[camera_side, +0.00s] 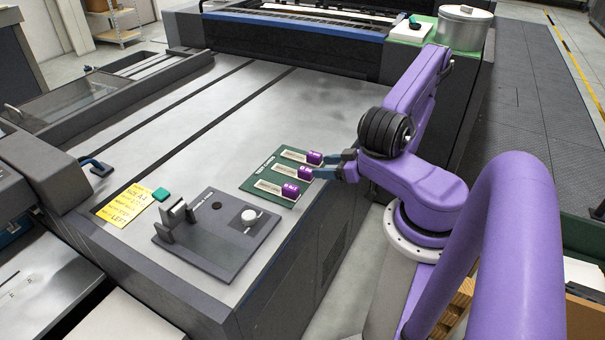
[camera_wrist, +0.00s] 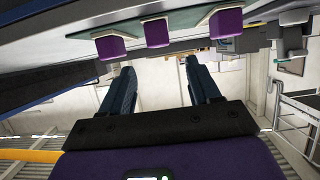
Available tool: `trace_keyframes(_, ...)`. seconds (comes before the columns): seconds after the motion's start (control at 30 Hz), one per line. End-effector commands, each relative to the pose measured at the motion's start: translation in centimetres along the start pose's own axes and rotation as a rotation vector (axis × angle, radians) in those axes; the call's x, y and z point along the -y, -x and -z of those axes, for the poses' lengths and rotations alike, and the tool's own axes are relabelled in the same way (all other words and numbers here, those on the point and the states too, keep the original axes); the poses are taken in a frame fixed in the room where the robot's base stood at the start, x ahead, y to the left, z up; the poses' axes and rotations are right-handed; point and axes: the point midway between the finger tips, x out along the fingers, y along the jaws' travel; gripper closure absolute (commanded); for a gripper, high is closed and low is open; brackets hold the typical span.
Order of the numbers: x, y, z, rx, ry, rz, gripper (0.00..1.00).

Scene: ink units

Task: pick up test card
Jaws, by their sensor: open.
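Three test cards lie side by side on a green mat (camera_side: 250,183), each a pale strip with a purple block at its right end: the far card (camera_side: 299,155), the middle card (camera_side: 290,170) and the near card (camera_side: 269,187). My gripper (camera_side: 327,166) is open at the right edge of the mat, its blue fingers close to the far and middle purple blocks. In the wrist view my gripper (camera_wrist: 159,65) is empty, and the middle purple block (camera_wrist: 157,32) lies ahead between the finger lines. Contact cannot be told.
A grey plate with a white knob (camera_side: 249,217) and a small clamp stand (camera_side: 174,213) is at the near edge. A yellow note (camera_side: 133,203) and a teal block (camera_side: 161,194) lie left of it. The table's middle is clear. A metal pot (camera_side: 464,27) stands at the back right.

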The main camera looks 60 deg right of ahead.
Motion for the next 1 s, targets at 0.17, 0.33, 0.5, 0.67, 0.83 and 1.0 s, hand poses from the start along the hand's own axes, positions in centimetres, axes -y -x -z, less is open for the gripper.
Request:
trace_keyframes(0.17, 0.1, -3.0, 0.0, 0.001, 0.006, 0.005, 0.38)
trace_keyframes(0.33, 0.0, -5.0, 0.0, 0.0, 0.003, 0.001, 0.38)
trace_keyframes(0.5, 0.0, -5.8, -0.1, 0.0, 0.002, 0.0, 0.38)
trace_keyframes(0.67, 0.2, -7.8, -0.2, -0.001, 0.005, 0.004, 0.38)
trace_keyframes(0.83, 0.1, -9.9, -0.3, 0.0, 0.003, 0.001, 0.38)
trace_keyframes(1.0, 0.1, -10.7, -0.3, 0.0, 0.0, -0.002, 0.38)
